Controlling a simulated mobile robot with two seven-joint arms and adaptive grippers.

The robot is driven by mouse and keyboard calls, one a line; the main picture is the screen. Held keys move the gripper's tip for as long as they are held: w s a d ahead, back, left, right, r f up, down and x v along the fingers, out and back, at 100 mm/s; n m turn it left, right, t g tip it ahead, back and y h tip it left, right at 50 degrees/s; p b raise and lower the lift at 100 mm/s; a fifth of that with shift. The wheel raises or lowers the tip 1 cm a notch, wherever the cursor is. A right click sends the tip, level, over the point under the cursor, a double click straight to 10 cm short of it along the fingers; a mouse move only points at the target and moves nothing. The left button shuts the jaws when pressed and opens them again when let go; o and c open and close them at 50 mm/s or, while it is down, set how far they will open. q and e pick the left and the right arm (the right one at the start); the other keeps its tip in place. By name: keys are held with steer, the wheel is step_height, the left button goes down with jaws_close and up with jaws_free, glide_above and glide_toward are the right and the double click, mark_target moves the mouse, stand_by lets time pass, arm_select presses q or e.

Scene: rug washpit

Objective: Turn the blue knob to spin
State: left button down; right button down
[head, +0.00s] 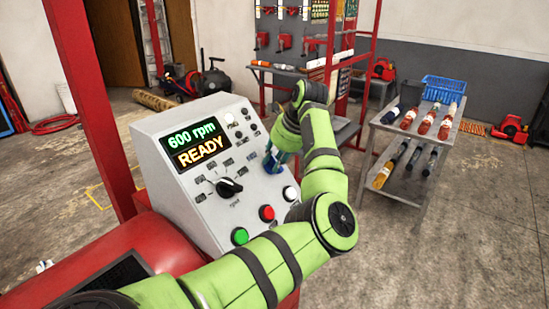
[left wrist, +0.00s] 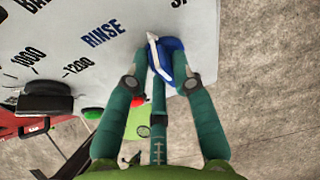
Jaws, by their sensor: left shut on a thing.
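The blue knob (left wrist: 172,47) is on the sloping face of the control panel (head: 165,131). My left gripper (left wrist: 160,62) is shut on it, with one finger on each side. In the left wrist view the knob's white pointer lies between the RINSE label (left wrist: 103,33) and a cut-off label starting with "S" at the top edge. In the head view my left gripper (head: 274,161) hides most of the knob. The panel display (head: 196,143) reads "600 rpm" and "READY". My right gripper is not in view.
A black speed knob (head: 229,187), green button (head: 239,236), red button (head: 266,213) and white button (head: 290,193) are on the panel near my left arm. A red post (head: 92,95) stands left. A metal cart (head: 412,135) with bottles stands right. Floor around it is clear.

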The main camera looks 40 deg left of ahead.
arm_select(q)
steer(key=m+g+p, duration=0.1)
steer(key=m+p, duration=0.1)
steer(key=m, duration=0.1)
steer(key=shift+w+d+f+m+g, duration=0.1)
steer(key=shift+w+f+m+g, duration=0.1)
steer(key=shift+f+m+g, duration=0.15)
steer(key=shift+w+m+g+p, duration=0.1)
steer(key=shift+m+g+p, duration=0.45)
steer(key=shift+m, duration=0.4)
steer(key=shift+f, duration=0.1)
steer(key=c, duration=1)
jaws_free()
steer(key=shift+c, duration=0.2)
steer(key=shift+w+a, duration=0.1)
steer(key=shift+a, duration=0.1)
steer(key=shift+r, duration=0.35)
step_height(320, 180, up, 10)
steer(key=shift+f, duration=0.15)
